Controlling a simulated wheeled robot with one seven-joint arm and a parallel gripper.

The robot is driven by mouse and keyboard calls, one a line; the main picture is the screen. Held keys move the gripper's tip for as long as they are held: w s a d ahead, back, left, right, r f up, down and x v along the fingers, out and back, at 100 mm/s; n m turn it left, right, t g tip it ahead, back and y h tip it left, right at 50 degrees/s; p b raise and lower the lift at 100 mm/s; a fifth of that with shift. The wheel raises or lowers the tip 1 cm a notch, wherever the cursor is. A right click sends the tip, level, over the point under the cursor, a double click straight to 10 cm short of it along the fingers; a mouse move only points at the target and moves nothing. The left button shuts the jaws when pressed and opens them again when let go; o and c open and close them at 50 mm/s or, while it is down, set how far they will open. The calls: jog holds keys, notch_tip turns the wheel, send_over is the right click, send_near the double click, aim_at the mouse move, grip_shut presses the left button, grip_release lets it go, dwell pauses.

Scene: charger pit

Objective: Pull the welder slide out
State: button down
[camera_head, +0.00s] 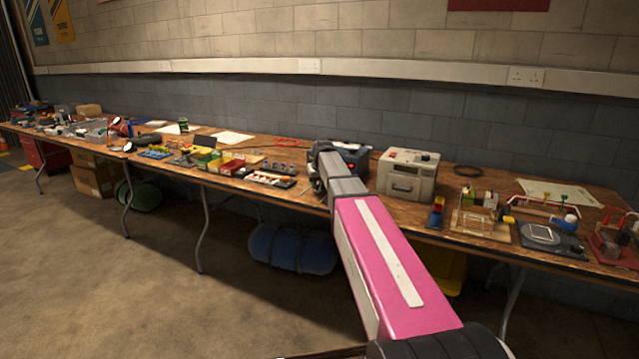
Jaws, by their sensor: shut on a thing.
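A dark box-shaped device with a small red light, seemingly the welder (363,153), stands on the long wooden table behind the end of my arm. My gripper (317,180) is at the left front of this device, near the front edge of the table. It is shut on a part there, seemingly the welder slide, but the fingertips and the slide are too small and too covered by my wrist to make out. How far the slide stands out cannot be told.
A beige case (407,175) with a handle stands close on the right. Left of my gripper lie a tray of small parts (270,179) and coloured bins (222,163). A blue bundle (292,249) lies under the table. The floor at left is clear.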

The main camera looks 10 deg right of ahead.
jog(key=s+a, duration=0.1)
jog(key=s, duration=0.1)
jog(key=s+a, duration=0.4)
jog(key=s, duration=0.1)
jog(key=c, duration=0.9)
grip_release()
jog(key=shift+c, duration=0.2)
jog(key=shift+r, duration=0.1)
jog(key=v, duration=1)
jog(key=shift+r, duration=0.25)
jog(key=shift+s+d, duration=0.1)
jog(key=shift+s, duration=0.1)
jog(key=s+d+f+m+g, duration=0.1)
jog(key=s+d+f+g, duration=0.1)
jog(key=s+f, duration=1)
jog(key=s+d+f+g, duration=0.2)
jog(key=s+f, duration=1)
jog(key=f, duration=0.7)
jog(key=shift+s+d+f+m+h, duration=0.2)
jog(key=shift+s+d+m+h, duration=0.1)
jog(key=shift+s+m, duration=0.1)
